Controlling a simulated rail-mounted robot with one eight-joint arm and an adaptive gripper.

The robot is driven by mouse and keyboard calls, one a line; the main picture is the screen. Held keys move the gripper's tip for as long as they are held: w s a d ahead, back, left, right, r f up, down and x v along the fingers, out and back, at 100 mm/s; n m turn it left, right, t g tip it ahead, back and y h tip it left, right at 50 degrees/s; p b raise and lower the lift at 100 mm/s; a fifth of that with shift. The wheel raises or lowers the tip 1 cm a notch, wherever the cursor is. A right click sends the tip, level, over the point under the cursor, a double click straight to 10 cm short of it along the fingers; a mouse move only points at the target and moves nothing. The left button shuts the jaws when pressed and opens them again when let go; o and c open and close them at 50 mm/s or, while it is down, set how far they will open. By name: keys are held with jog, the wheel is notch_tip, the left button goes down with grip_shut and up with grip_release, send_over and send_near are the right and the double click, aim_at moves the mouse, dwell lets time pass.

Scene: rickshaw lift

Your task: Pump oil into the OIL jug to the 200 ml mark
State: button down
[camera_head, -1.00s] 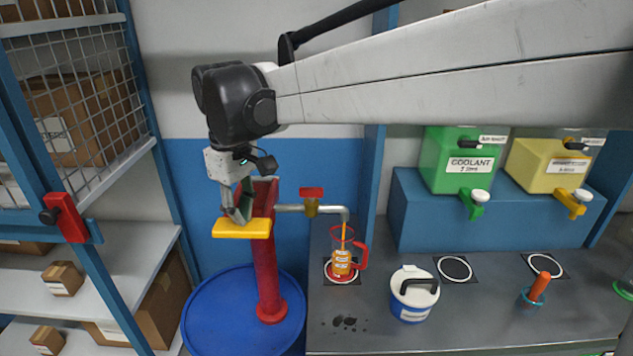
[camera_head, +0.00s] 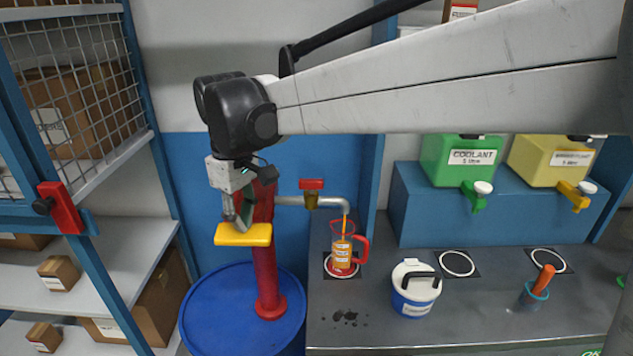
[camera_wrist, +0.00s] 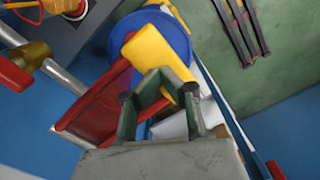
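The clear jug with red handle and base (camera_head: 342,257) stands on a ringed spot on the bench, under the pump spout (camera_head: 342,203). It holds orange oil, and an orange stream runs from the spout into it. Its marks are too small to read. The red pump (camera_head: 267,265) stands on a blue drum (camera_head: 215,312) and has a yellow handle end (camera_head: 243,235). My gripper (camera_head: 240,215) is at the yellow end, touching or very close. In the wrist view, my gripper (camera_wrist: 158,92) overlaps the yellow handle (camera_wrist: 155,55); whether its fingers are closed on it is unclear.
A red-handled valve (camera_head: 312,190) sits on the spout pipe. A white-and-blue tub (camera_head: 415,290) stands right of the jug, with an orange-handled tool (camera_head: 540,285) farther right. Green (camera_head: 460,160) and yellow (camera_head: 548,160) containers stand behind. Shelving (camera_head: 85,205) is at the left.

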jog(key=shift+f+b, duration=0.35)
jog(key=shift+f, duration=0.4)
notch_tip(320, 180, up, 12)
jog(key=p, duration=0.7)
jog(key=shift+f, duration=0.3)
jog(key=shift+f+b, duration=3.6)
jog(key=shift+f, duration=2.15)
jog(key=shift+r, duration=0.1)
notch_tip(320, 180, up, 12)
jog(key=p, duration=0.7)
